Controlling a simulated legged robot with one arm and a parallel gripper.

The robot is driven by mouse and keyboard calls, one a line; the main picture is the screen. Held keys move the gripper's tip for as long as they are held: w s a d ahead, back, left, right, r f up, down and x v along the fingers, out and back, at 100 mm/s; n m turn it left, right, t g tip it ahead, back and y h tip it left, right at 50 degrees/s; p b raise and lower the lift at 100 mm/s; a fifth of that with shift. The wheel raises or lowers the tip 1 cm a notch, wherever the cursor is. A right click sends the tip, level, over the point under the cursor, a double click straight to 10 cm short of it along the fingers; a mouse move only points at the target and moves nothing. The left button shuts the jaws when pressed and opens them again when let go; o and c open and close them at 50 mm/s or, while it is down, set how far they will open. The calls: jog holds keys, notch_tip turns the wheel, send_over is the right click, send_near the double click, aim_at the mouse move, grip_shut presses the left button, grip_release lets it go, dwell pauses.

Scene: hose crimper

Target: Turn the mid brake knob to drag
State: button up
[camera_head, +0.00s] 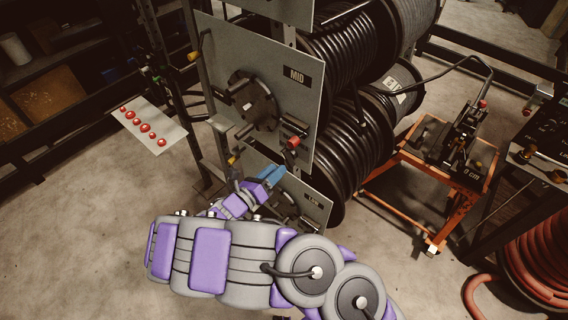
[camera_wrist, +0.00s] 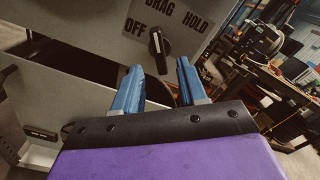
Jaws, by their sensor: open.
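The mid reel panel (camera_head: 225,60) is a grey plate with a MID label and a black round hub. In the wrist view, a black knob (camera_wrist: 158,45) with a pale mark sits on a grey panel below the words OFF, DRAG and HOLD. Its long axis is near vertical, leaning a little; I cannot tell exactly which word it points at. My gripper (camera_wrist: 159,66) is open, its two blue fingers apart and empty, just short of the knob. In the head view my gripper (camera_head: 268,177) is near the panel's lower edge, and I cannot make out the knob there.
Black hose reels (camera_head: 350,130) stand behind the panel. A lower panel (camera_head: 318,205) sits below it. A white board with red buttons (camera_head: 150,126) is at left. An orange cart (camera_head: 455,180) carries a black machine at right. Floor at lower left is clear.

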aim_at(286, 160)
jog(key=shift+b+x, duration=0.5)
jog(key=shift+x, duration=2.15)
jog(key=shift+w+a, duration=0.1)
jog(key=c, duration=0.7)
jog(key=shift+m, duration=0.6)
jog(key=o, duration=0.7)
jog(key=shift+a+f, duration=0.1)
